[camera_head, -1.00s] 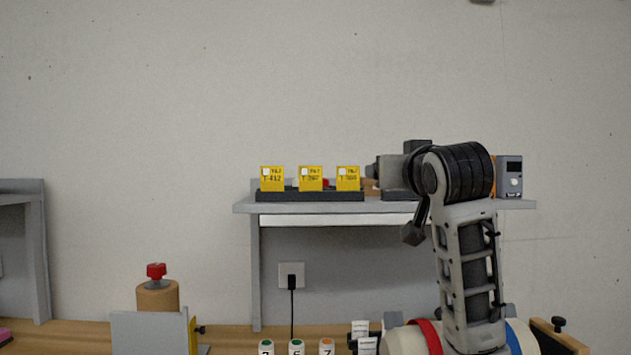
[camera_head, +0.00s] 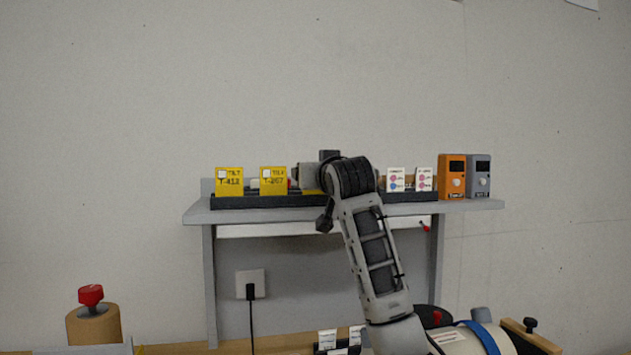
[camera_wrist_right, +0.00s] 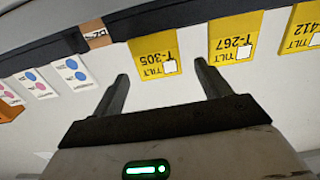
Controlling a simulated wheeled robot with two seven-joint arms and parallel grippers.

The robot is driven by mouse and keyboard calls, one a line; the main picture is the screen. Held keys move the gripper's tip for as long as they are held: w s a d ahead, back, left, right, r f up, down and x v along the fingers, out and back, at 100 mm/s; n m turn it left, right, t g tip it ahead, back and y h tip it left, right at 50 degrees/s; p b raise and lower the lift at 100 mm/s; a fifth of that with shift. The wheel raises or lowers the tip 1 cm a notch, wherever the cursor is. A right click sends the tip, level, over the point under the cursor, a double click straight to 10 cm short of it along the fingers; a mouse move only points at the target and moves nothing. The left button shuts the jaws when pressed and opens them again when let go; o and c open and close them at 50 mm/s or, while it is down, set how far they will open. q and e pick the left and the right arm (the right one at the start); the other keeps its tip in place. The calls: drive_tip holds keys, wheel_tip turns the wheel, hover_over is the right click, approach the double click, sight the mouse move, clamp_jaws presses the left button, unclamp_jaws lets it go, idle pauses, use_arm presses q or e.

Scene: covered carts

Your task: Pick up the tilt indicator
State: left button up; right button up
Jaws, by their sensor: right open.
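Yellow tilt indicators stand in a row in a dark rack (camera_head: 240,202) on the shelf. In the head view T-412 (camera_head: 229,183) and T-267 (camera_head: 273,183) show clearly. A third is mostly hidden by my right arm. The right wrist view, turned upside down, shows this third one, T-305 (camera_wrist_right: 155,60), with T-267 (camera_wrist_right: 232,40) and T-412 (camera_wrist_right: 300,28) to its right. My right gripper (camera_wrist_right: 163,74) is open and empty. Its fingertips lie on either side of T-305 in that view; how far they are from it is hard to tell. My left gripper is out of view.
White cards with coloured dots (camera_head: 396,180) stand right of my arm on the shelf (camera_head: 330,207). An orange device (camera_head: 452,177) and a grey device (camera_head: 480,177) stand at its right end. A red knob (camera_head: 91,294) tops a brown cylinder at lower left. A socket (camera_head: 250,284) is below.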

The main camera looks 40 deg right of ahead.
drive_tip(key=x, duration=0.1)
drive_tip(key=p+x, duration=0.1)
drive_tip(key=x, duration=0.1)
drive_tip(key=p+x, duration=0.1)
drive_tip(key=shift+w+d+f, duration=0.2)
drive_tip(key=shift+w+f, duration=0.05)
drive_tip(key=shift+w, duration=0.05)
drive_tip(key=shift+w+d+f, duration=0.1)
drive_tip(key=shift+w, duration=0.15)
drive_tip(key=c, duration=1)
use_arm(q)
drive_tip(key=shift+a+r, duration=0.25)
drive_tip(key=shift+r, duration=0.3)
use_arm(e)
drive_tip(key=shift+c, duration=0.2)
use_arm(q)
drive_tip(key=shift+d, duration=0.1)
